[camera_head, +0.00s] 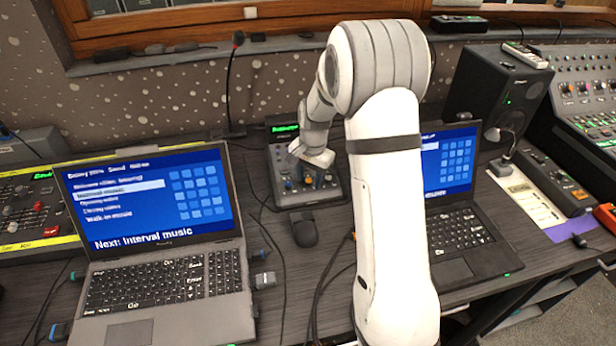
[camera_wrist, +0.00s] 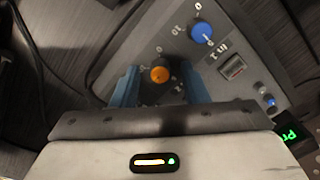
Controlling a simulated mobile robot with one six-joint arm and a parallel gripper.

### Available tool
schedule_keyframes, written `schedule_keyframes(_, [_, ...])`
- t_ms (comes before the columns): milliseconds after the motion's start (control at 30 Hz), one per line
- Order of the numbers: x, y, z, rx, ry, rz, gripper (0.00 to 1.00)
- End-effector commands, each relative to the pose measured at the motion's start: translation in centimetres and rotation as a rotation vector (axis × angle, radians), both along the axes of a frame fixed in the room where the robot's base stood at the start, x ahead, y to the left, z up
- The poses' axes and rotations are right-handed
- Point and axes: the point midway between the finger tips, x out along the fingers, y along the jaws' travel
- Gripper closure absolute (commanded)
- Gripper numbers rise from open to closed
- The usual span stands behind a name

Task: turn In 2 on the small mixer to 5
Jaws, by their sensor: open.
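The small mixer (camera_head: 290,199) stands between the two laptops in the head view, its lower face partly covered by my gripper (camera_head: 312,179). In the wrist view the mixer's grey panel (camera_wrist: 228,88) shows an orange knob (camera_wrist: 160,74) and a blue knob (camera_wrist: 203,32) with a white pointer line. A label beside the blue knob seems to read In 1; the orange knob's label is hidden or too blurred to read. My gripper (camera_wrist: 160,88) is open, with one blue finger on each side of the orange knob. I cannot tell whether either finger touches it.
A black mouse (camera_head: 304,229) lies in front of the mixer. A large laptop (camera_head: 170,280) is at left and a smaller one (camera_head: 462,232) at right, partly behind my arm. A thin gooseneck microphone (camera_head: 229,85) rises behind the mixer. Cables run across the desk.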

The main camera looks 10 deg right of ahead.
Motion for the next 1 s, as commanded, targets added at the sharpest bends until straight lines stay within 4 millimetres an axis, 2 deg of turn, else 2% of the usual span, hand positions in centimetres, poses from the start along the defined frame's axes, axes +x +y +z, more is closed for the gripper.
schedule_keyframes(67, [0.01,0.02,0.01,0.0,0.0,0.0,0.6])
schedule_keyframes(567, [0.01,0.07,0.04,0.0,0.0,0.002,1.0])
schedule_keyframes(1000, [0.04,0.19,0.03,-0.008,-0.001,0.085,1.0])
